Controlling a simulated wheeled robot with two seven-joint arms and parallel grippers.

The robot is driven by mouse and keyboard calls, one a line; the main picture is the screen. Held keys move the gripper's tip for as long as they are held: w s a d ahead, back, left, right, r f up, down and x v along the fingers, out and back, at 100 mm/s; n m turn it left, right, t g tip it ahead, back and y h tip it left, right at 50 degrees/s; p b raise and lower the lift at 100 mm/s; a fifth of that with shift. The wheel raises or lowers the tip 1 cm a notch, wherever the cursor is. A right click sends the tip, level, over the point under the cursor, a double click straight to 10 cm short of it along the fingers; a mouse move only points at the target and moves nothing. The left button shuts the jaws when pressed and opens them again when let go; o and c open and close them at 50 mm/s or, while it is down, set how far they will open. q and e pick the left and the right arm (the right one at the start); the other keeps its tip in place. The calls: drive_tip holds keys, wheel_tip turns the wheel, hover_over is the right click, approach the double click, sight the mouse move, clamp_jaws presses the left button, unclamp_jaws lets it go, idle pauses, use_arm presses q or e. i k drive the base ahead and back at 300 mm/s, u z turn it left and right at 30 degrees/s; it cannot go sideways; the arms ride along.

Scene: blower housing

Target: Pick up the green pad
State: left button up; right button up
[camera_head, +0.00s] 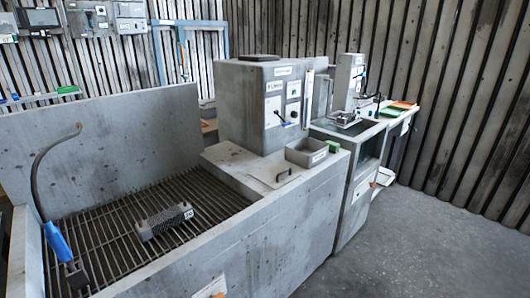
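Several green items show, and I cannot tell for sure which is the green pad. A small flat green item (332,146) lies by the right end of a small grey tray on the near cabinet's ledge. A green item (391,112) lies on the far bench at the right, near an orange-and-green flat item (403,105). Another small green item (68,90) sits on the shelf at the back left. Neither of my grippers is in view.
A grey control box (262,105) stands behind. The floor (420,240) at the right is clear.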

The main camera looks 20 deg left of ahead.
sight(333, 147)
drive_tip(key=z, duration=1.15)
drive_tip(key=i, duration=3)
drive_tip(key=u, duration=3.8)
